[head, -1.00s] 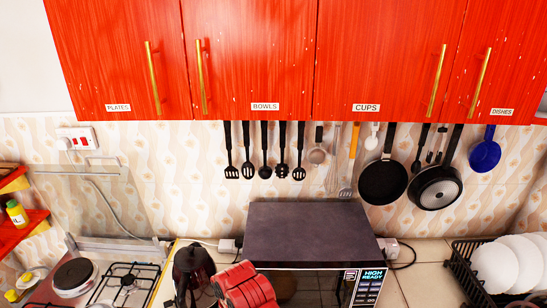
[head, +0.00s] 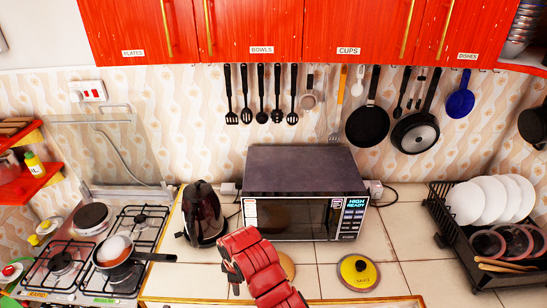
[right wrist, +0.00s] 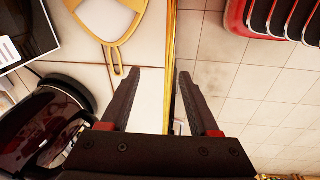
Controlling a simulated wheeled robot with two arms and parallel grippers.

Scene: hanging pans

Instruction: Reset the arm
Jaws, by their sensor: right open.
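My right arm, red, comes up from the bottom edge of the head view, and its end (head: 230,272) is over the counter in front of the microwave. In the right wrist view my right gripper (right wrist: 157,78) is open, with nothing between its dark fingers. It is over the counter's front edge, beside the dark kettle (right wrist: 40,130). The black pan (head: 367,127), the grey-bottomed pan (head: 415,134) and the blue pan (head: 460,104) hang on the wall, away from the gripper. My left gripper is not in view.
The kettle (head: 202,215) stands left of the microwave (head: 300,170). A stove (head: 75,270) with a small pan (head: 118,262) is at the left. A yellow-rimmed lid (head: 357,272) lies on the counter. A dish rack (head: 440,215) is at the right. Red cabinets (head: 250,30) hang above.

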